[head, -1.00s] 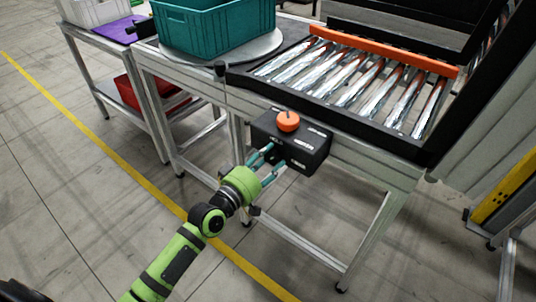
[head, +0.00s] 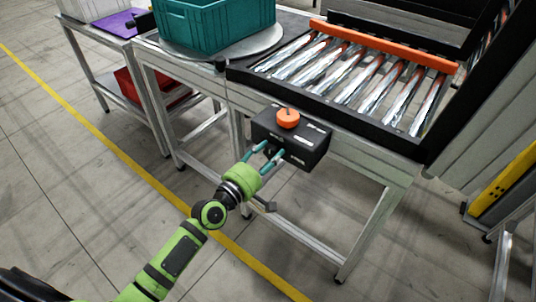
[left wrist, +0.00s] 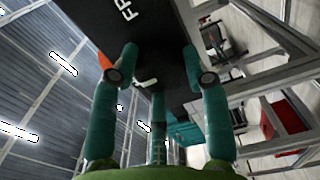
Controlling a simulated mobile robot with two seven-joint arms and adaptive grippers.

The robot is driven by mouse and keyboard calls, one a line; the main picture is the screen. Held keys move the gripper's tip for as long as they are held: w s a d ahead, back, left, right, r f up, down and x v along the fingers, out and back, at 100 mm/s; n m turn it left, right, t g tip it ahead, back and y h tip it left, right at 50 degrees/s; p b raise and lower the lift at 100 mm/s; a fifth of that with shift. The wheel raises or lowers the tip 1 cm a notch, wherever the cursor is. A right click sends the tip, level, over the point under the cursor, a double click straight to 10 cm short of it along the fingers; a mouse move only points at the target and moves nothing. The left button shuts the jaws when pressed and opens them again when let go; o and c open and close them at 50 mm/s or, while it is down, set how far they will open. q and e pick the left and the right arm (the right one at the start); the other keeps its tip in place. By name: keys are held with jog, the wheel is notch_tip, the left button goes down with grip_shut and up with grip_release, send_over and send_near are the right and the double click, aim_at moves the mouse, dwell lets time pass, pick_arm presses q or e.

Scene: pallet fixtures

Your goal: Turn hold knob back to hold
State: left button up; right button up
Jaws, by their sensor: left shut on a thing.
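A black control box (head: 303,146) with white labels hangs at the front edge of the roller table. An orange mushroom-shaped button (head: 288,118) stands on its top. My left gripper (head: 267,154) is at the front face of the box, its teal fingers pointing at it. In the left wrist view the fingers (left wrist: 160,80) are around a dark knob (left wrist: 148,84) with a pale mark on the black face. The gripper is shut on this knob, which the fingers hide in the head view. White lettering (left wrist: 125,10), partly cut off, shows on the box. My right gripper is not in view.
The roller conveyor (head: 350,80) with an orange bar lies behind the box. A teal crate (head: 215,22) stands on a round plate (head: 262,46) at the back left. A table leg (head: 365,235) stands below right. The floor in front is clear.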

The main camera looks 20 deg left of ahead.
pick_arm(q)
jog(key=shift+s+d+f, duration=0.1)
jog(key=shift+d+f, duration=0.15)
jog(key=shift+d, duration=0.05)
jog(key=o, duration=1.1)
jog(key=shift+o, duration=0.2)
jog(key=shift+r, duration=0.15)
jog(key=shift+a, duration=0.15)
jog(key=shift+s+a, duration=0.1)
jog(key=shift+s, duration=0.1)
jog(key=v, duration=1.1)
jog(key=shift+s, duration=0.25)
